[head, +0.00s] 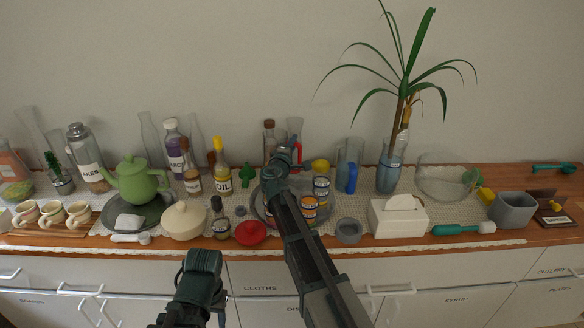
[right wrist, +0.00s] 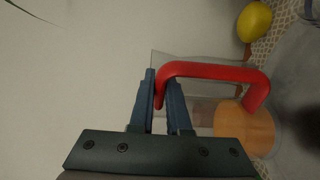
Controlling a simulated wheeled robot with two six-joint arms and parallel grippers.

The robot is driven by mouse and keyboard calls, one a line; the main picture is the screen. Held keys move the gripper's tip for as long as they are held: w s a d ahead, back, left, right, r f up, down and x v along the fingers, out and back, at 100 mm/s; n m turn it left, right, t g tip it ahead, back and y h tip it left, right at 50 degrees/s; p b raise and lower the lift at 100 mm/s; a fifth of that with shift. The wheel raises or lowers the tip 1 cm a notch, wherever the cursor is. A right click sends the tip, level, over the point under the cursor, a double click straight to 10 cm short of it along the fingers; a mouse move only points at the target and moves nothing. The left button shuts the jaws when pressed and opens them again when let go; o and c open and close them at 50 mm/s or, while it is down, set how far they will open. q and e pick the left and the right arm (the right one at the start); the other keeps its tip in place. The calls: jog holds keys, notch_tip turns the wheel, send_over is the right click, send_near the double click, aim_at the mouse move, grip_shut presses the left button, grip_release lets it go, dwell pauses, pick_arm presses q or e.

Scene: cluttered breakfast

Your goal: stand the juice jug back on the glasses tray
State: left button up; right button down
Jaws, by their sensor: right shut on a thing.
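A clear jug (head: 296,127) with a red handle (head: 298,153) is at the back of the counter, partly hidden behind my right arm. My right gripper (head: 279,163) is at this jug. In the right wrist view, my right gripper (right wrist: 160,92) is shut on one end of the red handle (right wrist: 215,70); an orange-tan round patch (right wrist: 243,126) shows beyond it. I cannot tell whether the jug's base touches anything. A round grey tray (head: 257,211) with several tins lies under my right arm. My left arm's end (head: 201,264) is low at the front; its jaws cannot be made out.
A lemon (head: 320,166) and a blue-handled jug (head: 349,166) stand right of the red handle. An oil bottle (head: 221,170) and a green cactus-shaped thing (head: 247,175) are to its left. A tissue box (head: 398,217) and grey bowl (head: 348,231) stand in front on the right.

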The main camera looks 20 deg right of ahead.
pick_arm(q)
jog(key=shift+f+b, duration=0.4)
jog(key=shift+f, duration=0.55)
pick_arm(e)
notch_tip(320, 180, down, 2)
pick_arm(q)
notch_tip(320, 180, down, 4)
jog(key=b, duration=0.3)
jog(key=shift+r+b, duration=0.2)
jog(key=shift+b, duration=0.1)
pick_arm(e)
notch_tip(320, 180, down, 4)
jog(key=shift+r, duration=0.2)
pick_arm(q)
jog(key=shift+f, duration=0.1)
pick_arm(e)
jog(key=shift+f, duration=0.1)
jog(key=shift+f, duration=0.15)
jog(key=c, duration=0.9)
grip_release()
